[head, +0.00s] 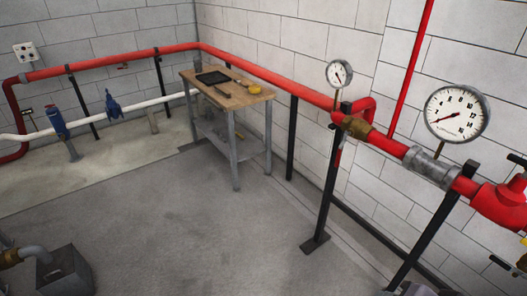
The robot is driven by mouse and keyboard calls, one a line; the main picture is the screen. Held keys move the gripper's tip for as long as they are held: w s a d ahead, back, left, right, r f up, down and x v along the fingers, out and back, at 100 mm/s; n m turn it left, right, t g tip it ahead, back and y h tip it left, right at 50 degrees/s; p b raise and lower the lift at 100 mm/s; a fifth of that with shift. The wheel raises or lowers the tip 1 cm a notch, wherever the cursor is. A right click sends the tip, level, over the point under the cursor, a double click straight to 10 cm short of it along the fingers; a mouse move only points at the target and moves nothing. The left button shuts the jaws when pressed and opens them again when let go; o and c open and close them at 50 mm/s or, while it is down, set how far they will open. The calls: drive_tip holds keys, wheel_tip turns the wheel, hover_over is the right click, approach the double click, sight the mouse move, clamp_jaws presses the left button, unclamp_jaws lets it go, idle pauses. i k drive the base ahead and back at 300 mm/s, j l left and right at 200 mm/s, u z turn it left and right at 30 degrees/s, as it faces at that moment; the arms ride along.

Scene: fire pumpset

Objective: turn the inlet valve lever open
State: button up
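I cannot tell for sure which part is the inlet valve lever. A small black bar (500,263), which may be a lever or handle, shows low at the right edge. Another dark bar (518,160) sits higher at the right edge, above the red pipe fitting (500,203), and is cut off by the frame. Blue valve-like fittings stand on the left: one (57,122) by the white pipe and one (113,106) on it. My gripper is not in view.
A red pipe (270,77) runs along the walls on black posts (328,190), with two gauges (456,112) (339,73) on the right. A wooden-topped workbench (232,97) stands at the back. A grey box (65,272) is at lower left. The middle floor is clear.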

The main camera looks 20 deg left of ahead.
sight(345, 135)
drive_tip(key=u, duration=0.35)
drive_tip(key=i+l+z, duration=0.2)
drive_tip(key=i, duration=1.6)
drive_tip(key=j, duration=0.1)
